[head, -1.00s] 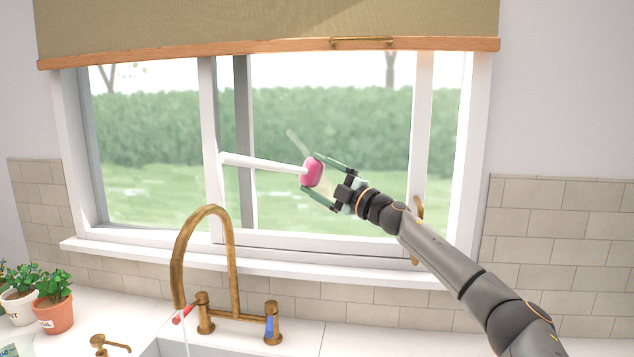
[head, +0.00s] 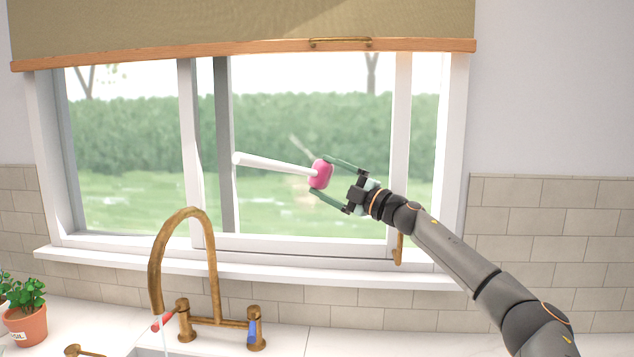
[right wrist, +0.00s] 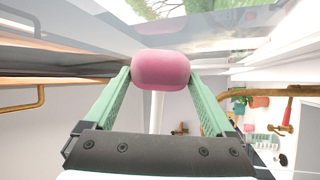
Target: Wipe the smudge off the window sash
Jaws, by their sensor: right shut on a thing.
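My right gripper (head: 320,176) is shut on a pink-ended wand (head: 321,174). The pink block sits between its fingertips, and a white rod points left across the window. The right wrist view also shows the pink block (right wrist: 161,70) between the green fingers, with part of the white rod beneath it. The white-framed window sash (head: 400,130) is behind the gripper; I cannot tell whether the wand touches it. A faint pale streak (head: 300,146) shows in the glass near the wand, perhaps its reflection. I cannot make out a clear smudge. My left gripper is out of view.
A brass tap (head: 212,270) rises in front of the window at lower left. A potted plant (head: 25,318) stands at far left. An olive blind (head: 240,22) hangs above the window. A brass sash handle (head: 398,248) is at lower right. The sill (head: 300,270) looks clear.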

